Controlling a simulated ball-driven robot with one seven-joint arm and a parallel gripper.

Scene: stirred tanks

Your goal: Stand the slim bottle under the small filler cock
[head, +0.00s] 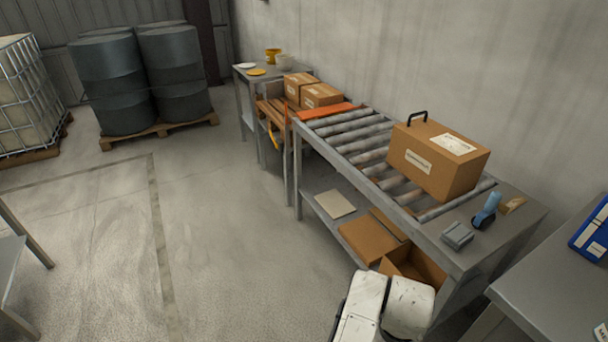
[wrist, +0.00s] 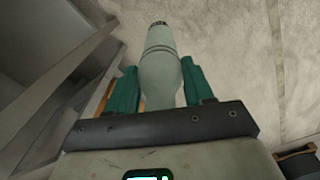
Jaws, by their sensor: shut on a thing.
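A slim grey-green bottle (wrist: 160,46) with a dark cap and ring lines near its neck shows in the wrist view. My gripper (wrist: 161,82) is shut on it, with one teal finger on each side of its wider body. The neck points away from the wrist camera. The bottle's lower end is hidden behind the gripper's dark crossbar. In the head view only white links of my arm show at the bottom edge; the gripper and bottle are out of that picture. I see no small filler cock in either view.
A roller conveyor bench (head: 345,138) runs along the wall, with a large carton (head: 438,165) and a tape dispenser (head: 487,211) on it. Drums (head: 112,85) stand on a pallet at the back left. A grey table (head: 560,285) is at the right. The floor at left centre is clear.

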